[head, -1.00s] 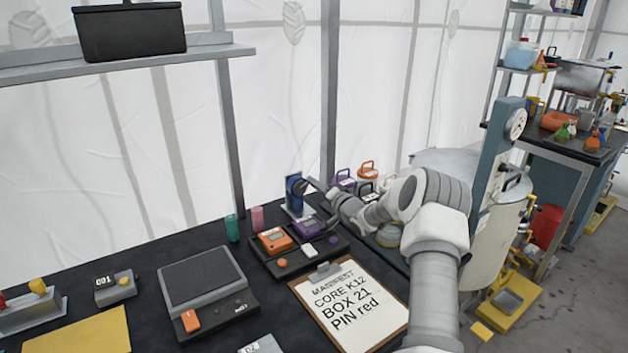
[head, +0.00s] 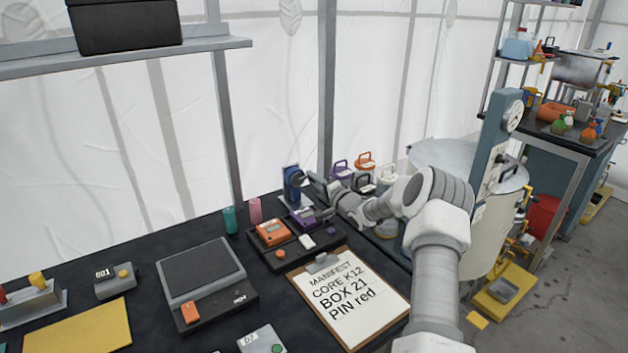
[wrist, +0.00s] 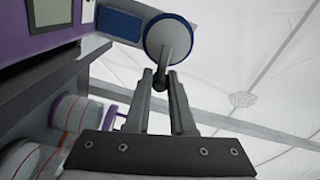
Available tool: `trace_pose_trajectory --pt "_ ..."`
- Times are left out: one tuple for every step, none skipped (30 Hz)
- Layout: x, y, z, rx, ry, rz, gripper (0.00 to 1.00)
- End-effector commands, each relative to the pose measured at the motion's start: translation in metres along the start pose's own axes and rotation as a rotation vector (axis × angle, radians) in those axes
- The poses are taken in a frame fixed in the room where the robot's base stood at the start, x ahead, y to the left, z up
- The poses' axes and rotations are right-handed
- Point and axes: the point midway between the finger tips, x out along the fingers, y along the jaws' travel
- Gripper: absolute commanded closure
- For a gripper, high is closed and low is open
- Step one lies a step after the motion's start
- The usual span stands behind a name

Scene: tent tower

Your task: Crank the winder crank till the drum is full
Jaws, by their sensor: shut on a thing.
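The winder (head: 292,184) is a blue upright unit on a pale base at the back of the dark bench in the head view. In the wrist view its round grey drum face with a blue rim (wrist: 168,32) shows at the top centre. The crank's dark round knob (wrist: 158,82) sits between the fingertips of my gripper (wrist: 159,76). My gripper is shut on this knob; in the head view my gripper (head: 308,178) reaches the winder from the right. How full the drum is cannot be seen.
An orange device (head: 272,233) and a purple device (head: 304,217) sit on a dark tray just in front of the winder. Several handled canisters stand behind my arm, near a large pale tank (head: 480,180). A clipboard (head: 350,300) lies in front.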

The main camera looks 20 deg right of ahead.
Motion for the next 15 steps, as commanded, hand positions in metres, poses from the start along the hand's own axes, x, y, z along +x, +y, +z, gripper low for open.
trace_pose_trajectory --pt "-0.0004 0.0016 0.0009 0.0 -0.002 0.003 1.0" --pt "-0.0004 0.0016 0.0009 0.0 -0.002 0.003 1.0" --pt "-0.0004 0.0016 0.0009 0.0 -0.002 0.003 1.0" --pt "-0.0004 0.0016 0.0009 -0.001 -0.002 0.003 0.76" --pt "-0.0004 0.0016 0.0009 -0.001 -0.002 0.003 0.71" --pt "-0.0003 0.0014 0.0009 -0.001 -0.002 0.003 0.64" --pt "-0.0003 0.0013 0.0008 -0.001 -0.002 0.003 0.58" --pt "-0.0002 0.0012 0.0008 -0.001 -0.001 0.002 0.53" --pt "-0.0002 0.0011 0.0007 -0.001 -0.001 0.002 0.48" --pt "-0.0002 0.001 0.0007 -0.001 -0.001 0.002 0.48" --pt "-0.0002 0.0008 0.0006 -0.001 -0.001 0.002 0.48" --pt "-0.0001 0.0007 0.0005 -0.001 -0.001 0.001 0.48" --pt "-0.0001 0.0007 0.0005 -0.001 -0.001 0.001 0.48" --pt "-0.0001 0.0006 0.0005 -0.001 -0.001 0.001 0.48" --pt "-0.0001 0.0005 0.0004 -0.001 -0.001 0.001 0.48"
